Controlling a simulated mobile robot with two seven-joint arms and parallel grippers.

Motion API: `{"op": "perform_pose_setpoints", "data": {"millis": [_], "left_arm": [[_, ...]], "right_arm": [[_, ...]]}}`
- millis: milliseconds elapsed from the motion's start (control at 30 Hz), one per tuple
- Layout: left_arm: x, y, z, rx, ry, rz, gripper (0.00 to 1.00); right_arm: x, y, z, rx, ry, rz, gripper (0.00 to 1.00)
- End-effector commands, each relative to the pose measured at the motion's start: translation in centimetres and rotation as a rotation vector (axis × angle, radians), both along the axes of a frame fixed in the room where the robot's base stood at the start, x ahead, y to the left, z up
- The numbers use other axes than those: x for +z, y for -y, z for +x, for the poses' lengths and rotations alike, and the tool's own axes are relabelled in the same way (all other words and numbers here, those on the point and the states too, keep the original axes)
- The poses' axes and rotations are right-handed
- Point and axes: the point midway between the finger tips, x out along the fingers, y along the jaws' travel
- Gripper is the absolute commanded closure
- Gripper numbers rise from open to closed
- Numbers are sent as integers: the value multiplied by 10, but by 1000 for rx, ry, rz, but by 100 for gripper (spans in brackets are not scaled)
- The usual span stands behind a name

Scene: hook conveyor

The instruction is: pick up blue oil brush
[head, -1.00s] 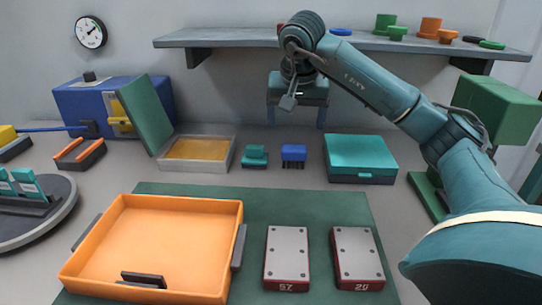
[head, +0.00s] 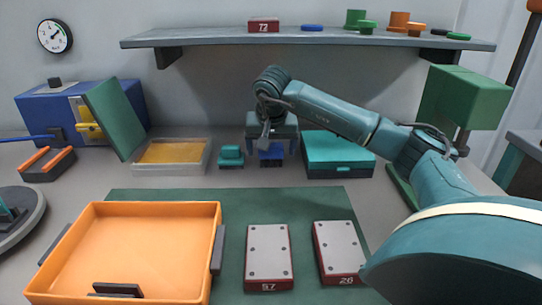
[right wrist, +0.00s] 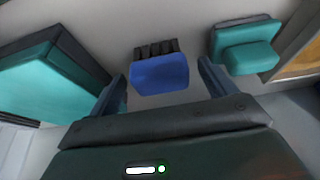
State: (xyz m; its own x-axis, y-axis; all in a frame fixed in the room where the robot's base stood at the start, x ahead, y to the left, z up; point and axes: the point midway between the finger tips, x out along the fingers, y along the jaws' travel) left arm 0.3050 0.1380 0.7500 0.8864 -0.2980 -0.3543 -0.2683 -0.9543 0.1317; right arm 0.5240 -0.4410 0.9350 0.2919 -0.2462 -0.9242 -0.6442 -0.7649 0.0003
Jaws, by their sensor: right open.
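The blue oil brush (head: 271,154) stands on the grey table, between a small teal block and a teal box. It has a blue body and dark bristles, which show in the right wrist view (right wrist: 160,73). My right gripper (head: 271,150) is open, with its fingers either side of the brush in the head view. In the right wrist view the brush lies just beyond and between the open fingertips (right wrist: 163,80), and I see no contact. My left gripper is not in view.
The small teal block (head: 231,156) stands close left of the brush, and the teal box (head: 338,153) close right. An open clear tray (head: 138,168) is further left. An orange tray (head: 213,215) and two numbered plates (head: 268,245) lie in front. A shelf (head: 210,39) spans above.

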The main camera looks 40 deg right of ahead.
Motion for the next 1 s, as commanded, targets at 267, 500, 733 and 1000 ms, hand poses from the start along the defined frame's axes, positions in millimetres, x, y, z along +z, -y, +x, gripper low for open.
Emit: {"op": "perform_pose_setpoints", "data": {"millis": [267,500,733,1000], "left_arm": [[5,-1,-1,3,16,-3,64],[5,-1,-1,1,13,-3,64],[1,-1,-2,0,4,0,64],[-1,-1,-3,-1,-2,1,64]], "right_arm": [[-14,3,4,0,1,-1,16],[-13,3,4,0,1,-1,28],[-13,3,4,0,1,0,47],[-13,3,4,0,1,0,66]]}}
